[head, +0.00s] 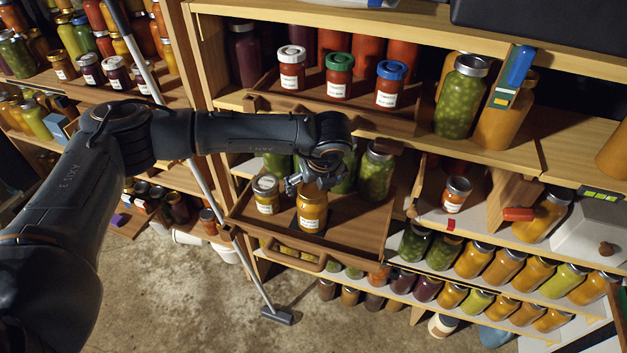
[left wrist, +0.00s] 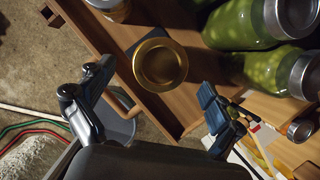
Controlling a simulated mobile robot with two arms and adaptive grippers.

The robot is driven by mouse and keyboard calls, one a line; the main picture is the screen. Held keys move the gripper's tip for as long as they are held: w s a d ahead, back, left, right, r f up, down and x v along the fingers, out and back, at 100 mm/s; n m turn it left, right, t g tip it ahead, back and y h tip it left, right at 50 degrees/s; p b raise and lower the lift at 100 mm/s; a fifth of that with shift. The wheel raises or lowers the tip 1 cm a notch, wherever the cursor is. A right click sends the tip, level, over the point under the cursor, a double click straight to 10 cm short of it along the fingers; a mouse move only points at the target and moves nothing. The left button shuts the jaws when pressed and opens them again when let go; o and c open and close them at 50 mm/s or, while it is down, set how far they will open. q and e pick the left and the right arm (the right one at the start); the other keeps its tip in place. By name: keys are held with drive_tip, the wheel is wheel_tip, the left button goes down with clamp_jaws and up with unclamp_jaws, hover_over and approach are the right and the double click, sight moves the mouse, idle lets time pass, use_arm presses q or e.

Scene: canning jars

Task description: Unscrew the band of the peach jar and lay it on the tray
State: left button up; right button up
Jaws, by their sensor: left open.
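The jar with orange contents and a white label (head: 312,213) stands upright on a dark square mat (head: 313,229) in a wooden pull-out tray (head: 349,247). In the left wrist view its round gold top (left wrist: 160,65) is seen from above. My left gripper (head: 317,185) is just above this jar and hides its top in the head view. Its fingers are spread apart with nothing between them; in the left wrist view they are on either side of the gold top. My right gripper is not in view.
In the same tray, a pale-lidded yellow jar (head: 266,197) stands left of it, and green jars (head: 376,175) stand behind and right. Above is a shelf with red jars (head: 338,78). A small jar (head: 456,195) stands right. The tray's front right is bare.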

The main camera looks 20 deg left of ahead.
use_arm(q)
drive_tip(key=shift+w+a+f, duration=0.1)
drive_tip(key=shift+w+f, duration=0.15)
drive_tip(key=shift+f, duration=0.45)
drive_tip(key=c, duration=1.4)
drive_tip(key=n+b, duration=0.1)
drive_tip(key=n+g+b, duration=0.1)
drive_tip(key=n+b, duration=0.1)
drive_tip(key=shift+w+f+y, duration=0.1)
drive_tip(key=shift+f+y, duration=0.2)
drive_tip(key=shift+y, duration=0.1)
drive_tip(key=shift+d+r+n+b, duration=0.1)
drive_tip(key=shift+d+n+b, duration=0.1)
drive_tip(key=shift+n+b, duration=0.3)
drive_tip(key=shift+r+n+g, duration=0.15)
drive_tip(key=shift+n+g, duration=0.15)
